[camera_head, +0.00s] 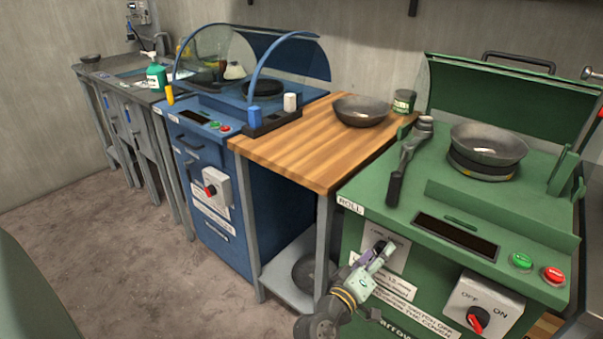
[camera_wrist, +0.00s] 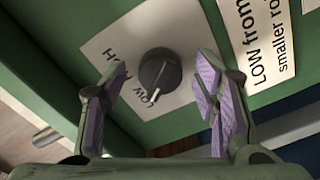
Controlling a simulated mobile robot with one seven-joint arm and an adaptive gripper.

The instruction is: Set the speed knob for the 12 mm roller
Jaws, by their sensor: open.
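The speed knob (camera_wrist: 160,70) is a dark round knob on a pale plate (camera_wrist: 113,50) on the green machine's front. Its white pointer mark points down in the wrist view, close beside the printed word LOW. A letter H shows at the plate's upper left. My gripper (camera_wrist: 155,92) is open, with its purple-padded fingers either side of the knob and apart from it. In the head view my gripper (camera_head: 383,252) is in front of the plate (camera_head: 398,245) and mostly hides the knob.
A sign (camera_wrist: 262,40) beside the plate reads "LOW from... smaller ro...", partly cut off. The green machine (camera_head: 440,190) carries a bowl (camera_head: 488,143), a dark-handled roller arm (camera_head: 408,160), green and red buttons, and an OFF/ON switch (camera_head: 478,318). A wooden table (camera_head: 300,150) stands left.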

